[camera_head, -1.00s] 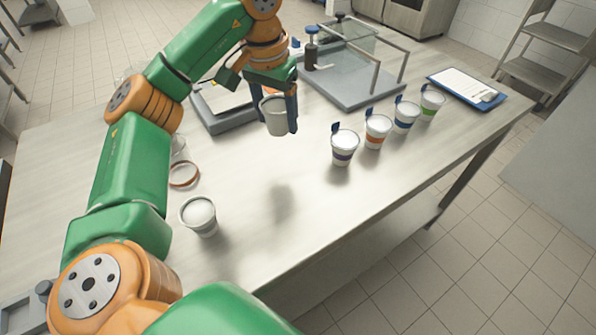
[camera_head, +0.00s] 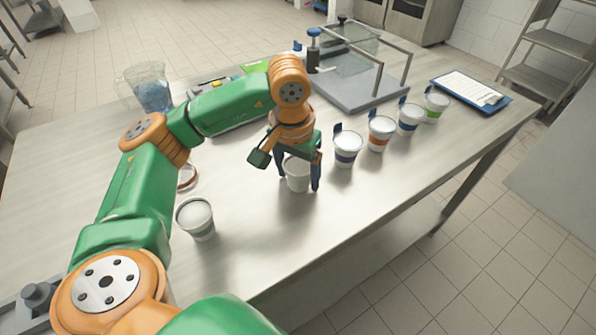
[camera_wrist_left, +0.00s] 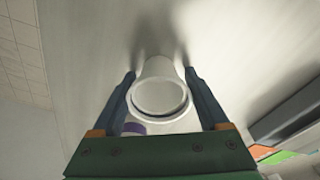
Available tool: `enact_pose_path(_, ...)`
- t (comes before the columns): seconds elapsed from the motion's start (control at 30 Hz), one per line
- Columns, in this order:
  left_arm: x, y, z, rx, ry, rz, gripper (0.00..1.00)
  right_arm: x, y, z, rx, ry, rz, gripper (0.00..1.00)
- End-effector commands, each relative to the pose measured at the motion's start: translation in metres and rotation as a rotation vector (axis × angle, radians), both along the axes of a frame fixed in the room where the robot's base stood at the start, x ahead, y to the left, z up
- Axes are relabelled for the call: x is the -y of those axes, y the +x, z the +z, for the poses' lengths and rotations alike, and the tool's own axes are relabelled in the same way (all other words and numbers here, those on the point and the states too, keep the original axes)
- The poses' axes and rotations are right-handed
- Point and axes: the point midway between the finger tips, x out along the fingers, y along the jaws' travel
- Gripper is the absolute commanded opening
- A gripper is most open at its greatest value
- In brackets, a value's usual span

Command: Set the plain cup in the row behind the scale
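My left gripper (camera_head: 299,184) points down over the table with its two fingers on either side of the plain white cup (camera_head: 297,174). The fingers look close against the cup's sides. In the left wrist view, the plain cup (camera_wrist_left: 160,95) is upright between the finger tips, with its open rim toward the camera. Its base is at or just above the tabletop; I cannot tell which. A flat grey device (camera_head: 236,126), perhaps the scale, lies behind my left arm and is mostly hidden by it. My right gripper is not in view.
Several cups with coloured bands stand in a row to the right; the nearest is the purple-banded cup (camera_head: 346,149). Another pale cup (camera_head: 196,219) stands at front left. A blue-filled pitcher (camera_head: 148,88), glass-screened stand (camera_head: 360,90) and clipboard (camera_head: 471,92) stand farther back.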

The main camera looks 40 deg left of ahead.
Motion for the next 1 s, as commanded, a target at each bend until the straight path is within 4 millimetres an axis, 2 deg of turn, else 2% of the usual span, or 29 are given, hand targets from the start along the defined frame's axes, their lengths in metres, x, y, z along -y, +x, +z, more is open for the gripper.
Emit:
enact_pose_path(0.03, 0.000, 0.000, 0.000, 0.000, 0.000, 0.000, 0.94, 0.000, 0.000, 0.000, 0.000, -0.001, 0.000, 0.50)
enact_pose_path(0.07, 0.000, 0.000, 0.000, 0.000, 0.000, 0.000, 1.00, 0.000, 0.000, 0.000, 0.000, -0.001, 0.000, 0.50)
enact_pose_path(0.27, 0.000, 0.000, 0.001, 0.000, 0.000, 0.000, 1.00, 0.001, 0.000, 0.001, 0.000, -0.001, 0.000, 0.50)
enact_pose_path(0.37, 0.000, 0.000, 0.008, 0.001, 0.000, 0.000, 1.00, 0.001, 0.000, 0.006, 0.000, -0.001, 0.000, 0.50)
enact_pose_path(0.47, 0.001, -0.001, 0.023, 0.004, -0.002, 0.000, 1.00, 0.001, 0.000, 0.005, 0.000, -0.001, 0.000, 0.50)
enact_pose_path(0.63, 0.001, -0.006, 0.066, 0.005, 0.000, 0.000, 1.00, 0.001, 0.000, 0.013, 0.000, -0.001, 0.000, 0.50)
enact_pose_path(0.7, 0.001, -0.008, 0.087, 0.006, 0.001, 0.000, 1.00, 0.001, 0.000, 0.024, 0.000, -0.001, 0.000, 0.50)
enact_pose_path(0.8, 0.001, -0.011, 0.107, 0.004, 0.000, 0.000, 1.00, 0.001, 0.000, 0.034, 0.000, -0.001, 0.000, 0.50)
enact_pose_path(1.0, 0.002, -0.014, 0.124, 0.000, 0.000, 0.000, 1.00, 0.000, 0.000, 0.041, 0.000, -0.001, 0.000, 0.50)
